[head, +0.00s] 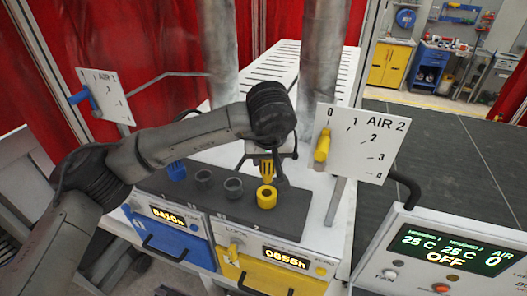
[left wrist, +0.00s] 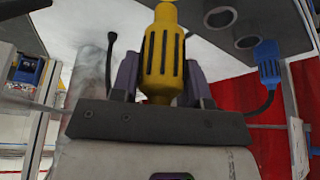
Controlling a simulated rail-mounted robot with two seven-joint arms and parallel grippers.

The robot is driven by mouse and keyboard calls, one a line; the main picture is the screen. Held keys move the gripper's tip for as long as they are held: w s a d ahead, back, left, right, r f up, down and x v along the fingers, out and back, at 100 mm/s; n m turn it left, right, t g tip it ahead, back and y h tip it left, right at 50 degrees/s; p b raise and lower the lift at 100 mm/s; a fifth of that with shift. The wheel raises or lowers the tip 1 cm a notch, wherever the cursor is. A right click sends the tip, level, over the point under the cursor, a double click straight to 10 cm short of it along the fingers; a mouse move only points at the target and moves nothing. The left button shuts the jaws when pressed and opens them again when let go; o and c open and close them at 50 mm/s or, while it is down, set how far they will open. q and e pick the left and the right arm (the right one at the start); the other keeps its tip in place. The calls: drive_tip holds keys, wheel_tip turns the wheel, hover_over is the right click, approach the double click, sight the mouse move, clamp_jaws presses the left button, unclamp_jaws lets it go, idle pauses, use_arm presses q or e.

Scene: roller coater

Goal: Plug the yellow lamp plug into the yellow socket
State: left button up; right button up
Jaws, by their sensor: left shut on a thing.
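The yellow lamp plug (head: 266,169) is between the fingers of my left gripper (head: 267,158), which is shut on it. It is just above and behind the yellow socket (head: 266,198), a ring on the dark panel (head: 225,203). In the left wrist view the ribbed yellow plug (left wrist: 163,55) fills the space between the fingers of my left gripper (left wrist: 160,75). The plug's far end is cut off by the top edge there, so I cannot tell whether it touches the socket. My right gripper is not in view.
A blue plug (head: 177,171) sits at the panel's left, with grey sockets (head: 203,178) between. The AIR 2 dial plate (head: 362,142) with its yellow handle (head: 322,146) stands close right. The AIR 1 plate (head: 104,96) is at left. Vertical pipes (head: 321,60) rise behind.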

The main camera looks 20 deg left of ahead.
sight(267, 179)
use_arm(q)
drive_tip(key=shift+f, duration=0.15)
drive_tip(key=shift+f+b, duration=0.9)
drive_tip(key=shift+f, duration=0.55)
drive_tip(key=shift+f+b, duration=1.05)
drive_tip(key=shift+f, duration=0.4)
drive_tip(key=shift+f, duration=0.1)
drive_tip(key=shift+f+b, duration=0.25)
drive_tip(key=shift+b, duration=0.05)
drive_tip(key=shift+f, duration=0.3)
drive_tip(key=o, duration=1)
drive_tip(key=shift+o, duration=0.2)
